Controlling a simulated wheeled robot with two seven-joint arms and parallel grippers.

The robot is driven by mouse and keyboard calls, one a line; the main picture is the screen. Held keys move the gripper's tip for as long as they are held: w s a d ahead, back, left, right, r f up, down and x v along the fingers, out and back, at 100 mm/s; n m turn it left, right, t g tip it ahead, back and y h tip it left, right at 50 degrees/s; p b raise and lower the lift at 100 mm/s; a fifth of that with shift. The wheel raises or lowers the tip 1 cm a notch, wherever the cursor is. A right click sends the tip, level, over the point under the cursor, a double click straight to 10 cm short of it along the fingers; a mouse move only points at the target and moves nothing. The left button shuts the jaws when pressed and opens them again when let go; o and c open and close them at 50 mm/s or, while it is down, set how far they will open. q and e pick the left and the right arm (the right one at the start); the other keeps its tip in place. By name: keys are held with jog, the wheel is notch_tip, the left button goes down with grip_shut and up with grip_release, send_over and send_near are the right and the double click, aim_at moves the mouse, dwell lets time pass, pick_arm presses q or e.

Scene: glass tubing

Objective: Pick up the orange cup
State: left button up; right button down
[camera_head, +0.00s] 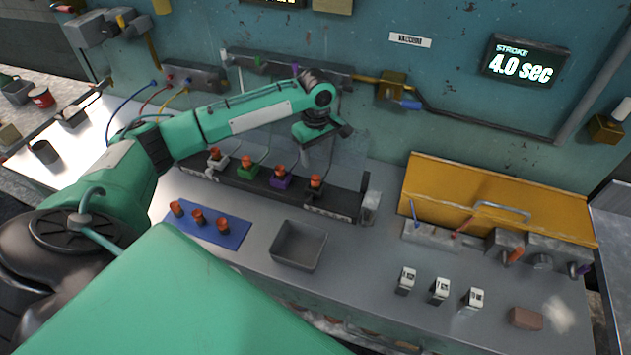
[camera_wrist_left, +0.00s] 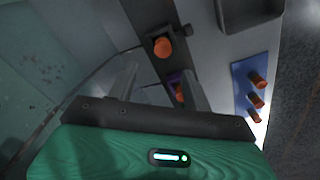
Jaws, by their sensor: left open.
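Three small orange cups stand in a row on a blue mat (camera_head: 232,237): left (camera_head: 176,208), middle (camera_head: 197,215) and right (camera_head: 222,221). Several similar orange pieces sit on coloured holders on the dark rack, including one above the purple holder (camera_head: 281,182) and one at the right end (camera_head: 316,181). My left gripper (camera_head: 305,156) is open and above the rack's right part, apart from the mat. In the left wrist view its open fingers (camera_wrist_left: 160,88) frame the rack, with an orange piece (camera_wrist_left: 162,47) beyond them; the mat cups (camera_wrist_left: 257,99) are off to the right.
An empty grey tray (camera_head: 298,262) stands right of the mat. A yellow panel (camera_head: 490,190) with hoses and fittings is at the right. Several small labelled blocks and a brown block (camera_head: 526,318) stand at the front right. The wall is close behind the rack.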

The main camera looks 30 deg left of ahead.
pick_arm(q)
send_over(315, 177)
notch_tip(315, 177, down, 4)
jog(key=shift+w+f+p, duration=0.1)
jog(key=shift+w+p, duration=0.05)
jog(key=shift+p, duration=0.2)
jog(key=shift+f, duration=0.2)
jog(key=f+p, duration=0.1)
jog(key=f, duration=0.2)
jog(key=f+p, duration=0.1)
jog(key=shift+s+d+f+p, duration=0.1)
jog(key=shift+s+f+p, duration=0.1)
jog(key=shift+s+p, duration=0.1)
jog(key=shift+w+f, duration=0.1)
jog(key=shift+f, duration=0.15)
jog(key=c, duration=1)
jog(key=shift+c, duration=0.2)
jog(key=shift+r, duration=0.1)
